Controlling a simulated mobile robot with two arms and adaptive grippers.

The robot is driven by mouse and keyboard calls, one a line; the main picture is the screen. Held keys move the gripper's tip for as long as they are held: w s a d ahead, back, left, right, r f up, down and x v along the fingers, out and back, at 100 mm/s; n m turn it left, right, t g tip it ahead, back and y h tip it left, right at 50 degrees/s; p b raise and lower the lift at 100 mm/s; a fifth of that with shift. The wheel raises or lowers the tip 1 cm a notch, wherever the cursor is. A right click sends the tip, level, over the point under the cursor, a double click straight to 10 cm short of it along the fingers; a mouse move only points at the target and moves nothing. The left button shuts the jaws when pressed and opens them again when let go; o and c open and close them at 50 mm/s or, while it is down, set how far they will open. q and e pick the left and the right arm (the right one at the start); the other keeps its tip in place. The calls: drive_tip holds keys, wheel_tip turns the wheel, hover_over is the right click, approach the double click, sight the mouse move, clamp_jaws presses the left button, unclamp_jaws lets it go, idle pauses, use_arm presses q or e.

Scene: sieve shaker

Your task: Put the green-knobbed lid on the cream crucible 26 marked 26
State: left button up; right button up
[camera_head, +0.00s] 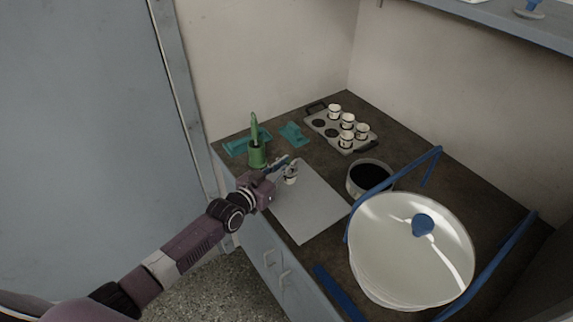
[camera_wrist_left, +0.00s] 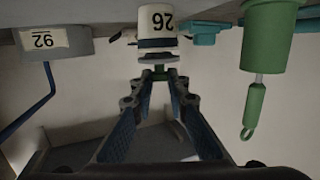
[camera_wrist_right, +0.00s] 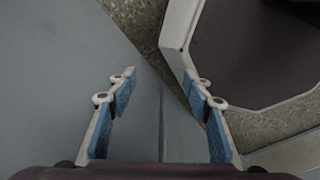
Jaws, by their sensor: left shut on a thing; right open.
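The cream crucible marked 26 (camera_head: 291,180) stands on a pale mat (camera_head: 305,215); it also shows inverted in the left wrist view (camera_wrist_left: 157,20). The pale lid (camera_wrist_left: 159,56) with a green knob (camera_wrist_left: 160,73) is directly over the crucible's mouth and roughly in line with it. I cannot tell whether lid and crucible touch. My left gripper (camera_head: 281,166) is shut on the lid's green knob, its fingertips beside the knob in the left wrist view (camera_wrist_left: 159,90). My right gripper (camera_wrist_right: 163,88) is open and empty, outside the head view.
A green holder (camera_head: 257,156) with an upright green-handled tool stands behind my left gripper, near teal pieces (camera_head: 291,133). A tray (camera_head: 358,147) bears several crucibles at the back. A dark-filled dish (camera_head: 353,187), a large white bowl (camera_head: 390,270) and blue bars (camera_head: 430,160) occupy the right.

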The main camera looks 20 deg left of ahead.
use_arm(q)
drive_tip(key=shift+f+b, duration=0.4)
drive_tip(key=o, duration=0.8)
drive_tip(key=shift+r, duration=0.15)
drive_tip(key=shift+r+p, duration=0.3)
drive_tip(key=shift+p, duration=0.15)
drive_tip(key=v, duration=1.2)
